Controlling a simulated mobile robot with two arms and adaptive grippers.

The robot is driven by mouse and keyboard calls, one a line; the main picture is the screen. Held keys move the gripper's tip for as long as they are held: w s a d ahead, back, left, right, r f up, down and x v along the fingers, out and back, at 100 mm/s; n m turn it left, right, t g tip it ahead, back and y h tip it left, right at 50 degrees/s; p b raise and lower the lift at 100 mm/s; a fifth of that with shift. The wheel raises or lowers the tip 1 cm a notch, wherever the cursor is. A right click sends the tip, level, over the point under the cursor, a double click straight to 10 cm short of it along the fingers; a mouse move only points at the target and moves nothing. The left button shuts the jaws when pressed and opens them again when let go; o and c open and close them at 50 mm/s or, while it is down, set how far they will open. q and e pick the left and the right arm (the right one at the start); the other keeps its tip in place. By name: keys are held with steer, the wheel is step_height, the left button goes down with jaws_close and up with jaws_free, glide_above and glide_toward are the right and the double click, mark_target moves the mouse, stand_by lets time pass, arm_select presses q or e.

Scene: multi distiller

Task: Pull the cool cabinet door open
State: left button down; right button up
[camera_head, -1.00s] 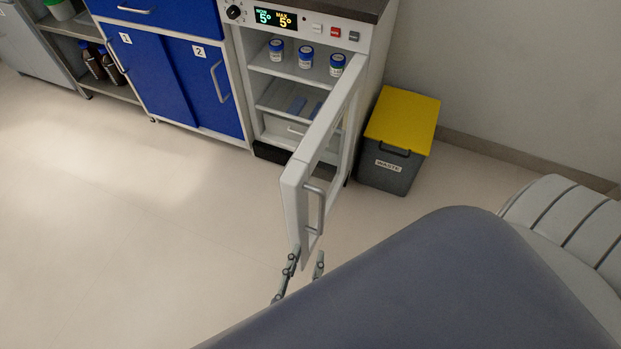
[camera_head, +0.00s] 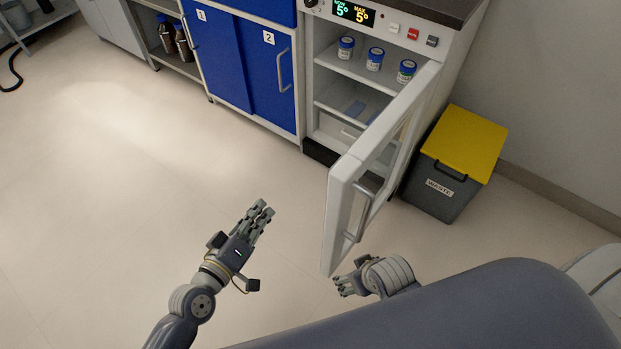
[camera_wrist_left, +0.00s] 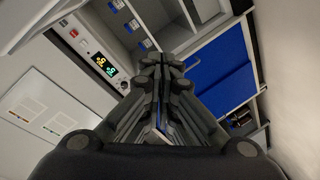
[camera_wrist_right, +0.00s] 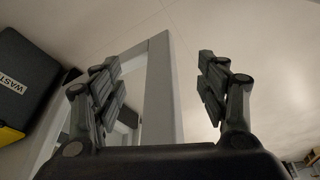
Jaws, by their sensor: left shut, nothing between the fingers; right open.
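The cool cabinet door (camera_head: 343,205) stands swung wide open, its free edge toward me. Its metal handle (camera_head: 361,212) is on the side of the door facing right. My left gripper (camera_head: 262,211) is shut and empty, left of the door and apart from it. My right gripper (camera_head: 340,287) is just below the door's near lower corner. In the right wrist view it is open (camera_wrist_right: 160,82), with the door's pale frame (camera_wrist_right: 160,85) showing between and behind its fingers. I cannot tell whether it touches the door. The left wrist view shows the cabinet (camera_wrist_left: 97,50) beyond my shut fingers (camera_wrist_left: 160,75).
Inside the cabinet are jars with blue lids (camera_head: 375,59) on a shelf. A grey waste bin with a yellow lid (camera_head: 466,143) stands right of the door. Blue sliding cupboards (camera_head: 240,65) stand to the left. The floor (camera_head: 120,190) at left is clear.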

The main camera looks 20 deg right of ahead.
arm_select(q)
step_height(320, 180, up, 13)
steer(key=s+n+g+h+b, duration=0.1)
steer(key=n+g+h+b, duration=0.1)
steer(key=g+h+b, duration=0.3)
steer(key=d+h+p, duration=0.1)
steer(key=d+p, duration=0.3)
steer(key=d, duration=0.7)
steer(key=shift+d, duration=0.15)
arm_select(e)
steer(key=v, duration=1.2)
steer(key=shift+w+d, duration=0.2)
steer(key=shift+w, duration=0.15)
